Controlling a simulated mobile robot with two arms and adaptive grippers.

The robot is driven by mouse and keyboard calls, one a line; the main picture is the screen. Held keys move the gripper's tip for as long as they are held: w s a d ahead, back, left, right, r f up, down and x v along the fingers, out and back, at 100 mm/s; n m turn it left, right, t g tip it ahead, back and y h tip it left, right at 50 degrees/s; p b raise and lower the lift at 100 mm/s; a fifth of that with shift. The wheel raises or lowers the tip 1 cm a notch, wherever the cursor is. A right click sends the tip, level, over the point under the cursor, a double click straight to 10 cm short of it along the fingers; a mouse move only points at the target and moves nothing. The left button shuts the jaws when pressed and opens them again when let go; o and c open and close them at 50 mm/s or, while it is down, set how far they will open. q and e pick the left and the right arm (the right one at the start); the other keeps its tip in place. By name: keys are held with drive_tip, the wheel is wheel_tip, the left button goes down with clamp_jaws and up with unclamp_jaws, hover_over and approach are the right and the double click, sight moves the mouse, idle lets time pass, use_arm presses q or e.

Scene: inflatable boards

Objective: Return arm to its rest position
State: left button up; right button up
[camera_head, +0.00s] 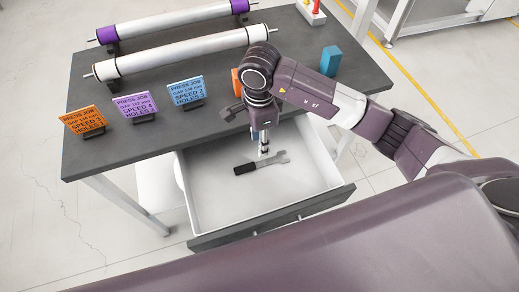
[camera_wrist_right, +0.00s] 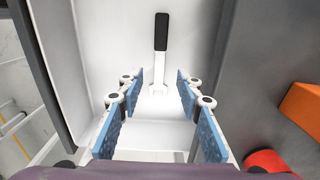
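My right arm reaches in from the right in the head view. Its right gripper (camera_head: 264,142) points down over the open drawer (camera_head: 215,215). In the right wrist view the two blue-padded fingers of the right gripper (camera_wrist_right: 160,108) stand apart with nothing between them. A wrench with a black handle (camera_head: 262,163) lies on the drawer floor below the gripper. The wrench also shows in the right wrist view (camera_wrist_right: 161,35), beyond the fingertips and apart from them. My left gripper is not in view.
The drawer sticks out of a dark table (camera_head: 120,155). On the table stand an orange card (camera_head: 84,120), a purple card (camera_head: 137,106), a blue card (camera_head: 187,91), a teal block (camera_head: 330,60) and an orange block (camera_head: 237,82). Two rollers (camera_head: 180,53) lie behind. Floor at left is clear.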

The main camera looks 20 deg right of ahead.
drive_tip(key=shift+r, duration=0.65)
